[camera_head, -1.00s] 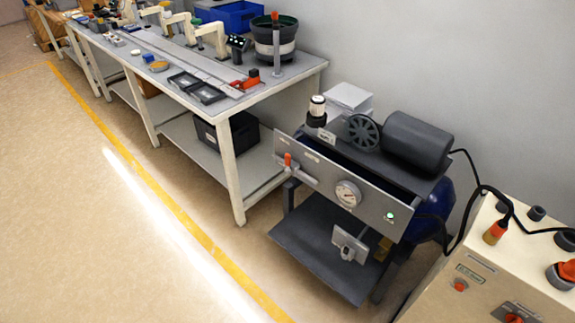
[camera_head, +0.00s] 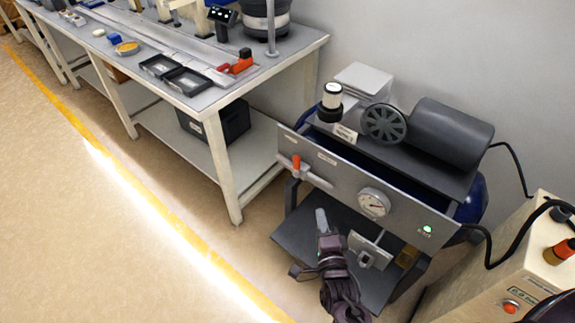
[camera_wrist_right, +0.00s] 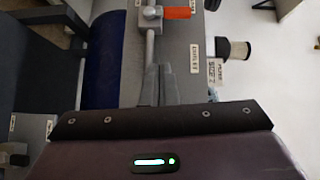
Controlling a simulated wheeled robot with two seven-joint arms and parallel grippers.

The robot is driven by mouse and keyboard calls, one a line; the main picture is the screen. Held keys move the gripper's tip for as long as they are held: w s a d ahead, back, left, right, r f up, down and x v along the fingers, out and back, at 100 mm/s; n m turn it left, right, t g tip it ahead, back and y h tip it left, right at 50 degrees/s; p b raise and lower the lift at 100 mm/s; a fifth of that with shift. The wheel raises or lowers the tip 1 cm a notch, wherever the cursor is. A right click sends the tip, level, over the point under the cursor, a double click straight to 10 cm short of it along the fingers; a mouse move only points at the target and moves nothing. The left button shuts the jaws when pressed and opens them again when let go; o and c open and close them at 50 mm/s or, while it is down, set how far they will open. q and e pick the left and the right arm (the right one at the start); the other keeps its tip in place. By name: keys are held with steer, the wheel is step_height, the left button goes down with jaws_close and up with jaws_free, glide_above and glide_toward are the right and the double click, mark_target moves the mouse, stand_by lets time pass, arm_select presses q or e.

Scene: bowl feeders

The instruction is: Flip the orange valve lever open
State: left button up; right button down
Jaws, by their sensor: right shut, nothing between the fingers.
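The orange valve lever (camera_head: 296,161) sits at the left end of the compressor's grey front panel (camera_head: 340,183), on a light metal pipe. In the right wrist view the orange lever (camera_wrist_right: 177,13) shows at the top, beyond my fingertips and slightly right of them. My right gripper (camera_head: 321,212) is in front of the panel, below and to the right of the lever, apart from it. In the wrist view its fingers (camera_wrist_right: 159,68) are together and hold nothing. My left gripper is not in view.
The compressor has a round gauge (camera_head: 374,203), a black motor (camera_head: 439,134) and a lower shelf (camera_head: 293,236). A workbench (camera_head: 206,92) stands to the left and a beige cabinet (camera_head: 520,260) to the right. The floor in front is clear.

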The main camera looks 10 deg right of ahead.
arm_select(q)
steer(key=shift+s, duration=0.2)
arm_select(e)
steer(key=shift+w+d+r+m, duration=0.1)
steer(key=shift+w+r+m, duration=0.15)
steer(key=shift+r, duration=0.3)
steer(key=shift+w+d+r+m, duration=0.1)
steer(key=shift+r+m, duration=0.15)
steer(key=shift+r, duration=0.3)
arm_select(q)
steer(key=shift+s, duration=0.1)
arm_select(e)
glide_toward(297, 167)
steer(key=w+d, duration=0.4)
steer(key=d, duration=0.1)
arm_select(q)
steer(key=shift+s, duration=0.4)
arm_select(e)
steer(key=shift+w+a, duration=1.2)
steer(key=shift+a, duration=0.25)
steer(key=shift+r, duration=0.1)
